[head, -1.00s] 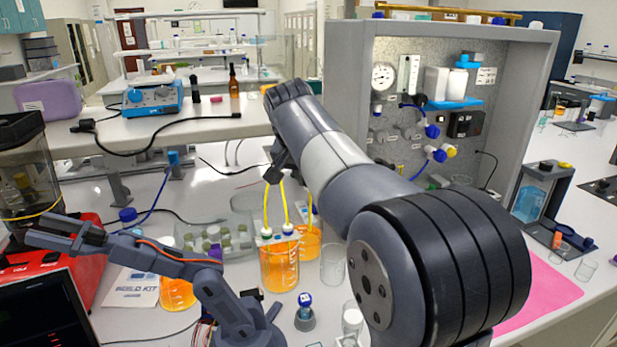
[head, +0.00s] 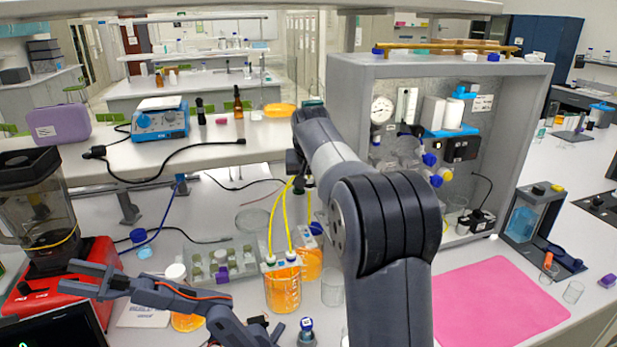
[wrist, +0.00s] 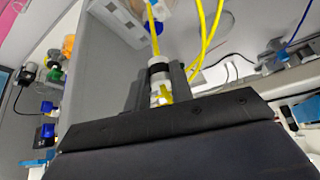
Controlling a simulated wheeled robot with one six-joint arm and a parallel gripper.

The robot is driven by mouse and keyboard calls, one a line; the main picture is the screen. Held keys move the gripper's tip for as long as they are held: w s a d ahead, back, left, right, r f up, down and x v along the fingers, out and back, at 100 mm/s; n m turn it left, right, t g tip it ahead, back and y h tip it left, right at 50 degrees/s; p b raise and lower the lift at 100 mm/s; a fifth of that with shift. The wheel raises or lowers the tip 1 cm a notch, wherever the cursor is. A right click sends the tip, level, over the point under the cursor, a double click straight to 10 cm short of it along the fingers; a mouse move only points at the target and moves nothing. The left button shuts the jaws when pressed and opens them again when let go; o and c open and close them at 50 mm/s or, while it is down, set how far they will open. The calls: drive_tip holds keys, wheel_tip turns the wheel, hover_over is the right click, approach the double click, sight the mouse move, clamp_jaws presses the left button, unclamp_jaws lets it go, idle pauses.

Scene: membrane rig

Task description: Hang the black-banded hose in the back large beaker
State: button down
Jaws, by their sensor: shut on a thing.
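My gripper (head: 299,168) is high above the beakers, partly hidden by my arm in the head view. In the wrist view my gripper (wrist: 162,88) is shut on a white fitting with a black band, the end of the black-banded hose (wrist: 158,68). Yellow tubing shows beyond it. In the head view yellow hoses (head: 272,222) run from near my gripper down to a clip on the front beaker of orange liquid (head: 283,292). Another beaker of orange liquid (head: 309,265) stands behind it, with a blue-marked clip at its rim. The hose's lower end is hard to trace.
An empty wide glass (head: 252,222) stands behind the orange beakers, and an empty beaker (head: 332,290) stands to their right. A vial tray (head: 218,263) is at left. A grey panel cabinet (head: 450,62) rises at right, beside a pink mat (head: 492,305). A small second arm (head: 160,293) is front left.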

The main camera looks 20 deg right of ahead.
sight(309, 202)
drive_tip(key=shift+w+d, duration=0.25)
drive_tip(key=shift+w, duration=0.25)
drive_tip(key=shift+f, duration=1.65)
drive_tip(key=shift+f+b, duration=1.15)
drive_tip(key=shift+b, duration=0.1)
drive_tip(key=shift+s, duration=0.1)
